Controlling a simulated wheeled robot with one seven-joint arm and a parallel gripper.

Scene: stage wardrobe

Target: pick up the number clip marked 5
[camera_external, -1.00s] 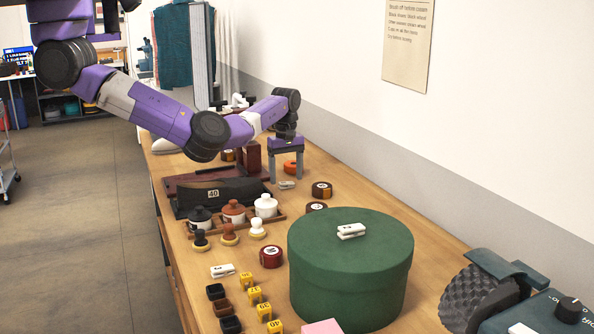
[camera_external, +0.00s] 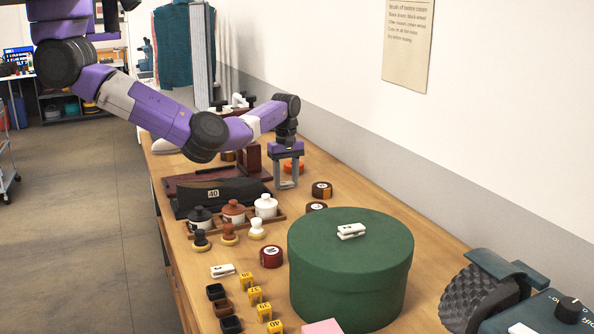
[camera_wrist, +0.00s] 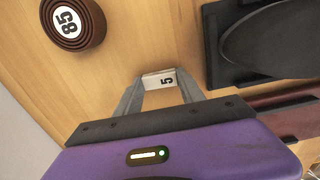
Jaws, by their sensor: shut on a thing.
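The number clip marked 5 (camera_wrist: 159,79) is small and white, with its black number showing in the wrist view. My gripper (camera_wrist: 160,84) is shut on it, one grey finger at each end. In the external view my gripper (camera_external: 286,185) points straight down at the bench top, behind the green round box. There the clip is mostly hidden between the fingers, and I cannot tell whether it touches the bench.
The green round box (camera_external: 350,275) carries another white clip (camera_external: 351,231). A third white clip (camera_external: 222,271) lies near the front edge. A black cap-like thing marked 40 (camera_external: 222,197) sits left of my gripper.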

